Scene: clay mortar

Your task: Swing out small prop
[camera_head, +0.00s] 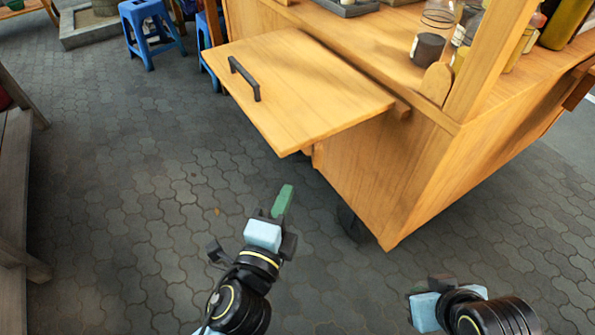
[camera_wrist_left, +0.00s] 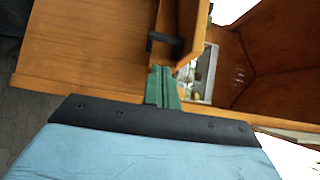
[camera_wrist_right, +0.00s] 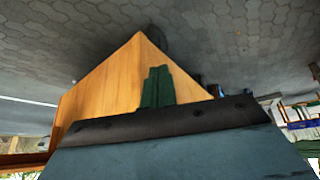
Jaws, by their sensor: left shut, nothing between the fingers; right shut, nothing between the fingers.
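A wooden cart (camera_head: 390,180) stands at the right. Its flat wooden flap (camera_head: 310,85) with a black handle (camera_head: 244,78) sticks out level to the left. A small wooden piece (camera_head: 401,109) shows at the flap's right end, and another (camera_head: 314,154) shows under its near corner; I cannot tell which is the prop. My left gripper (camera_head: 283,200) is shut and empty, below and in front of the flap, apart from it in the head view. Its green fingers also show in the left wrist view (camera_wrist_left: 162,87). My right gripper (camera_wrist_right: 157,87) is shut and empty, near the cart's lower front.
Jars and a wooden post (camera_head: 490,60) stand on the cart's counter. Blue stools (camera_head: 150,30) stand behind at the left. A wooden bench (camera_head: 14,200) is at the left edge. The paved ground between bench and cart is clear.

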